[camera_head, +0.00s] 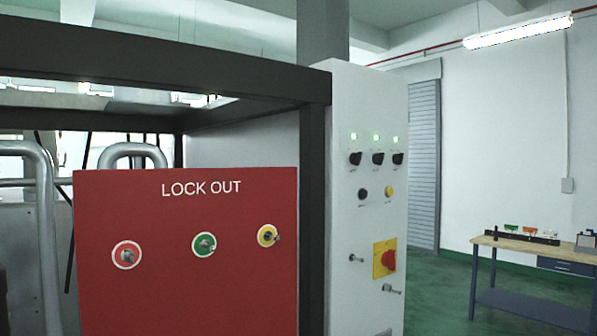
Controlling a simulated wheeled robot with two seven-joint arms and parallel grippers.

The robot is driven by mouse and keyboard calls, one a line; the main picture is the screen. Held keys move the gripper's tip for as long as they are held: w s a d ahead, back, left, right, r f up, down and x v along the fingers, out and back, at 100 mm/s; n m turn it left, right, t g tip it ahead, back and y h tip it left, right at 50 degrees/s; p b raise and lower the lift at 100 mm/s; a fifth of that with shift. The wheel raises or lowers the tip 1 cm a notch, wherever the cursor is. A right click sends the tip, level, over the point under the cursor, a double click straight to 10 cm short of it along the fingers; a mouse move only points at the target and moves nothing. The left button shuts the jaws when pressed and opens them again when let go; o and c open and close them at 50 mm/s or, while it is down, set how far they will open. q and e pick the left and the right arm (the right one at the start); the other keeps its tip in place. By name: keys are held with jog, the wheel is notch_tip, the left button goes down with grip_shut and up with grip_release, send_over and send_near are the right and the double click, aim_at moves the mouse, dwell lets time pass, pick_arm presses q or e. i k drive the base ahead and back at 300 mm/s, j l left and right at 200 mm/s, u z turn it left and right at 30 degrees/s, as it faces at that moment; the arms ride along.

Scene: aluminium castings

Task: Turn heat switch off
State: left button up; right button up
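A white control panel (370,100) stands right of the dark frame. It carries a row of three black rotary knobs: left (355,158), middle (377,157) and right (397,159). A lit green lamp sits above each knob. Small labels lie below the knobs but are too small to read, so I cannot tell which is the heat switch. Below are a black button (362,193), a yellow button (389,191), and a red rotary switch (388,259) on a yellow plate. Neither of my grippers is in view.
A red LOCK OUT board (185,300) with red, green and yellow ringed key switches stands left of the panel. A dark metal frame (315,200) borders the panel.

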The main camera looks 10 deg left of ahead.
aim_at(397, 159)
jog(key=i+l+u, duration=0.2)
jog(key=u, duration=0.2)
jog(key=i+l+u, duration=0.1)
jog(key=l+u, duration=0.35)
jog(key=i+l+u, duration=0.1)
jog(key=u, duration=0.3)
jog(key=l, duration=0.1)
